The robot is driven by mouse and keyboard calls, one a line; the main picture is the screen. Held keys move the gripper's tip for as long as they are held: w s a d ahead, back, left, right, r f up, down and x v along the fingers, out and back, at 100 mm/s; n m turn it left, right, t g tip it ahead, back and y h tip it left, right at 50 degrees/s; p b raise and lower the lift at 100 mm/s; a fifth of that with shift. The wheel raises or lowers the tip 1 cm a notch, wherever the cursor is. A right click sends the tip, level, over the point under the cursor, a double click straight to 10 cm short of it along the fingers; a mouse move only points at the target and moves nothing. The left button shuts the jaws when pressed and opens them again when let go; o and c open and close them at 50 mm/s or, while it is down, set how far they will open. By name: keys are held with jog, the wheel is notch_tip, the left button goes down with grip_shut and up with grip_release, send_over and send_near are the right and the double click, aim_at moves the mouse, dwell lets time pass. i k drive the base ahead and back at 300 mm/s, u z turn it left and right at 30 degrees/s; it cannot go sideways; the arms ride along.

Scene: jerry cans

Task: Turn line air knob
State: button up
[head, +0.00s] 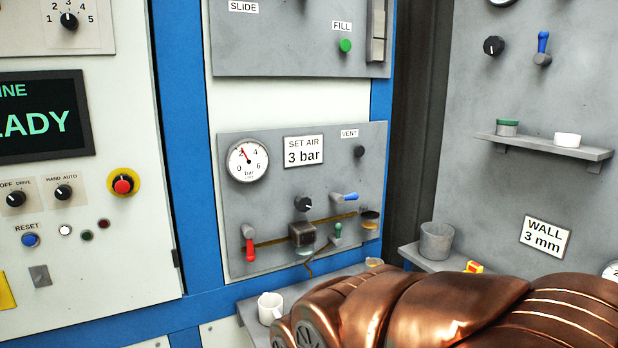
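A grey air panel (300,168) is in the middle of the head view. It carries a sign (304,151) reading "SET AIR 3 bar". A round bar gauge (248,161) left of the sign has its red needle pointing up-left, close to the 2. A black knob (303,203) with a white mark sits below the sign, above a brass pipe (270,240). A smaller black knob (359,151) is under the VENT label. No label reading "line air" is legible. My gripper is not in view, and nothing is seen touching either knob.
A red-handled valve (249,250), a blue lever (345,197) and a green-topped fitting (338,232) surround the knob. A white mug (270,307) stands on the ledge below. My copper-coloured arm covers the lower right. A grey shelf (548,146) is at right.

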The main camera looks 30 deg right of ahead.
aim_at(303, 203)
jog(key=u, duration=0.5)
jog(key=k, duration=1)
jog(key=z, duration=0.4)
jog(key=i, duration=1.4)
jog(key=u, duration=0.4)
